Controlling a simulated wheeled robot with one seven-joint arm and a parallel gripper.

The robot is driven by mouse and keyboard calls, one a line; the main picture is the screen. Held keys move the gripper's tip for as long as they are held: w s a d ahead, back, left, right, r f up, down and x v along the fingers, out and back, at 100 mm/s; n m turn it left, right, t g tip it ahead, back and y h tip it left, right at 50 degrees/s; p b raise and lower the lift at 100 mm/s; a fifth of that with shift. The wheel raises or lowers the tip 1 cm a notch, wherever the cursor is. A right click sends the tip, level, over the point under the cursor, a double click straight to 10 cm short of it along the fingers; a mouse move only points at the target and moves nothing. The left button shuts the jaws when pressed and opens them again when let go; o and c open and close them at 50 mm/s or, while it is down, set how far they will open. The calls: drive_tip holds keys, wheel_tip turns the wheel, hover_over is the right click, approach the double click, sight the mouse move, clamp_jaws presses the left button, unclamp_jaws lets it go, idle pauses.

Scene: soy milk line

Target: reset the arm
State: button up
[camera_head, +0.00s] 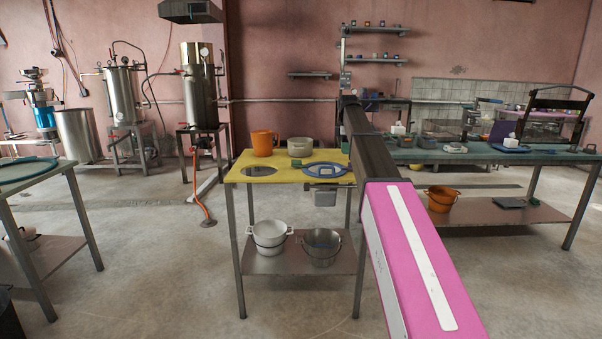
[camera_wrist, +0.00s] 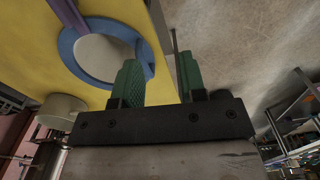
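My gripper (camera_wrist: 157,72) shows in the wrist view. Its two green fingers stand apart with nothing between them. I cannot make out the fingers clearly in the head view.
A long green workbench (camera_head: 470,156) with equipment stands behind right. Steel tanks (camera_head: 199,87) are back left.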

drive_tip(key=s+f+m, duration=0.4)
drive_tip(key=s+f, duration=0.4)
drive_tip(key=f, duration=0.5)
drive_tip(key=s+f+m, duration=0.4)
drive_tip(key=s+f, duration=0.4)
drive_tip(key=f, duration=0.5)
drive_tip(key=s+f+m, duration=0.4)
drive_tip(key=s+f, duration=0.4)
drive_tip(key=s, duration=0.3)
drive_tip(key=s+f+m, duration=0.4)
drive_tip(key=s+f, duration=0.4)
drive_tip(key=s, duration=0.3)
drive_tip(key=shift+d+m, duration=0.15)
drive_tip(key=shift+m, duration=0.15)
